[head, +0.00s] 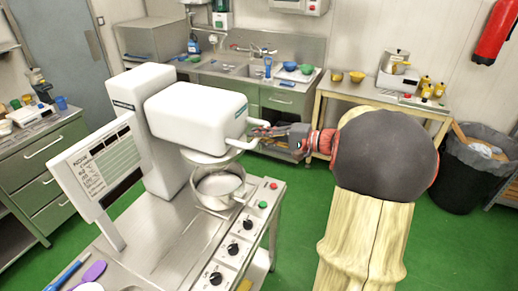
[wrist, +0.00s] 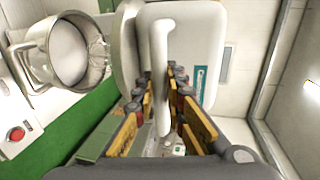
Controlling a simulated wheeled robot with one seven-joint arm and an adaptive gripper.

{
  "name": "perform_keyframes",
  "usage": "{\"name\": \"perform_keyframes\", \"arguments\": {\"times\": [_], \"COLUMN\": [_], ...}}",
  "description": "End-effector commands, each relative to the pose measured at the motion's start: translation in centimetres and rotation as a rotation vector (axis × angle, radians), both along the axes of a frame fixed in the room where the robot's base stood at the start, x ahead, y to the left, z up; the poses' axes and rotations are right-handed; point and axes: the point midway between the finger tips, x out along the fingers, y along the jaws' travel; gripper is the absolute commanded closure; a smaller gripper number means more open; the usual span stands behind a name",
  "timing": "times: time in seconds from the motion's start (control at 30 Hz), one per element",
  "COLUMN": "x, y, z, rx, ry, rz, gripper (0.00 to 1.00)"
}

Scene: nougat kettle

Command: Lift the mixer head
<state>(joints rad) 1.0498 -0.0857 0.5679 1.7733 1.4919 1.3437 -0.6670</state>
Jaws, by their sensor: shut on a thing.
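The white mixer head (head: 196,116) sits on its column above the steel kettle bowl (head: 220,190). A gap shows between the round plate under the head and the bowl rim. A white bar handle (head: 242,144) sticks out at the head's front right. My gripper (head: 258,131) reaches it from the right. In the wrist view, my gripper (wrist: 164,76) has its fingers on both sides of the handle (wrist: 162,50), shut on it. The head (wrist: 205,40) lies just beyond, and the bowl (wrist: 70,55) with a wire whisk is at upper left. The fingertips are partly hidden.
A recipe board (head: 98,166) stands left of the mixer. Knobs and red and green buttons line the panel (head: 234,250) at the steel table's front. A sink counter (head: 250,78) and a wooden side table (head: 375,95) are behind. Green floor is open around my arm.

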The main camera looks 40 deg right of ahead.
Motion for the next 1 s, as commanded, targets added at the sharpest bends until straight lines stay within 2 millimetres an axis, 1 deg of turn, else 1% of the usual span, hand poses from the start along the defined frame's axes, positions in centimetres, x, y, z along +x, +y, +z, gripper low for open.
{"name": "perform_keyframes", "arguments": {"times": [0.03, 0.13, 0.5, 0.53, 0.83, 1.0], "x": [0.0, -0.01, -0.05, -0.04, -0.03, -0.02], "y": [-0.04, -0.03, 0.0, 0.0, 0.0, 0.0], "z": [0.61, 1.09, 1.07, 1.06, 1.09, 1.13], "rx": [-0.002, -0.001, 0.002, 0.002, 0.002, 0.002], "ry": [-0.001, 0.002, 0.005, 0.005, 0.004, 0.004], "rz": [-0.001, 0.0, 0.0, 0.0, 0.0, 0.0], "gripper": [1.0, 1.0, 1.0, 0.87, 0.7, 0.7]}}
